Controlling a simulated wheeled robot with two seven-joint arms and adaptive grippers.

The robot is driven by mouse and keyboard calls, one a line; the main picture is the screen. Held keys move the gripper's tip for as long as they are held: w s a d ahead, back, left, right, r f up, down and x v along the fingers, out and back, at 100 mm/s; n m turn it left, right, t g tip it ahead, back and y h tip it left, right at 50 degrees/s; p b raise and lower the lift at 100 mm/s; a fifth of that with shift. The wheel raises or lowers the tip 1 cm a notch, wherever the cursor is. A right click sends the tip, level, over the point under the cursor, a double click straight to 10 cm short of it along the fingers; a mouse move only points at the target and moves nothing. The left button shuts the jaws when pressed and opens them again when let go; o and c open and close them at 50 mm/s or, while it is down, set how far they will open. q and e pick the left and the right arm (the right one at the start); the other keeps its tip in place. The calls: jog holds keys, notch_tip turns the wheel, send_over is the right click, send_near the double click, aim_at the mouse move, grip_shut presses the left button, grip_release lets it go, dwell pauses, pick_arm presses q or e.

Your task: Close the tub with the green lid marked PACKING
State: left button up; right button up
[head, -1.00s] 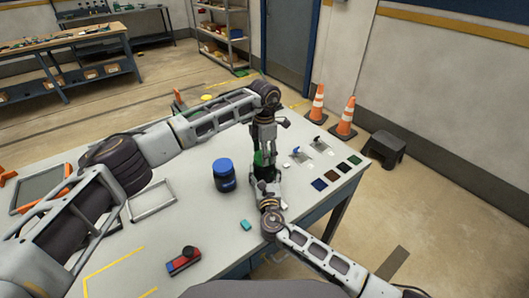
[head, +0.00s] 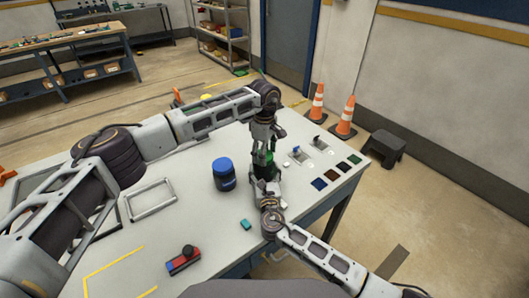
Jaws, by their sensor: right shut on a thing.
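The tub with the green lid (head: 262,157) is at the right part of the table; its dark body (head: 262,170) shows only in part between my two grippers. My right gripper (head: 265,182) is shut on the tub's body from the near side. My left gripper (head: 263,147) points down from above, its fingertips at the green lid. Its fingers are too small and overlapped to tell if they grip the lid. The PACKING marking cannot be read, and I cannot tell whether the lid is seated.
A dark tub with a blue lid (head: 223,174) stands just left of my grippers. Coloured squares (head: 331,175) and small fixtures lie to the right. A teal block (head: 246,224), a red-and-blue block (head: 184,261) and an empty frame (head: 151,199) lie on the table (head: 200,215).

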pick_arm(q)
jog(key=m, duration=1)
jog(key=shift+s+a+m, duration=0.1)
jog(key=shift+a+m, duration=0.05)
jog(key=shift+m, duration=0.15)
jog(key=m, duration=0.4)
jog(key=shift+a+m, duration=0.1)
jog(key=shift+m, duration=0.3)
jog(key=m, duration=0.5)
jog(key=shift+a, duration=0.1)
jog(key=o, duration=0.6)
jog(key=shift+o, duration=0.2)
jog(key=shift+r, duration=2.2)
